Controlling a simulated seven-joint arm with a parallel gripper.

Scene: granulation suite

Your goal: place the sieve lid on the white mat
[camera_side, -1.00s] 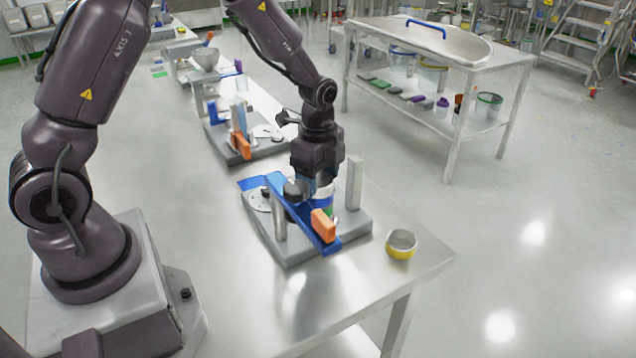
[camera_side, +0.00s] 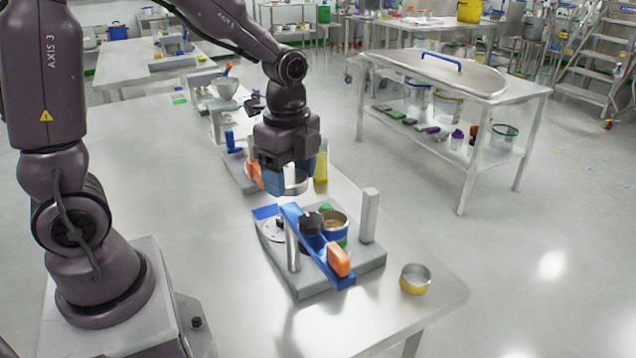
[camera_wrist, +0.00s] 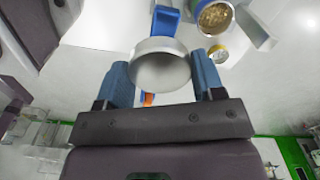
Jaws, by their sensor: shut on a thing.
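My gripper (camera_side: 288,180) is raised over the bench, its two blue fingers closed on the sides of a round silver metal piece, seemingly the sieve lid (camera_side: 294,184). In the wrist view the lid (camera_wrist: 160,68) sits between the fingers (camera_wrist: 162,72). Below it, to the right in the side view, an open round pot with a blue and green wall (camera_side: 336,228) stands on a grey fixture and shows brown granules in the wrist view (camera_wrist: 214,17). I cannot pick out the white mat; the arm may hide it.
The fixture's grey base (camera_side: 318,283) bears a blue bar with an orange end (camera_side: 338,260) and an upright post (camera_side: 369,215). A yellow-based metal cup (camera_side: 415,280) stands near the bench edge. Another fixture and a yellow bottle (camera_side: 321,167) are behind my gripper.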

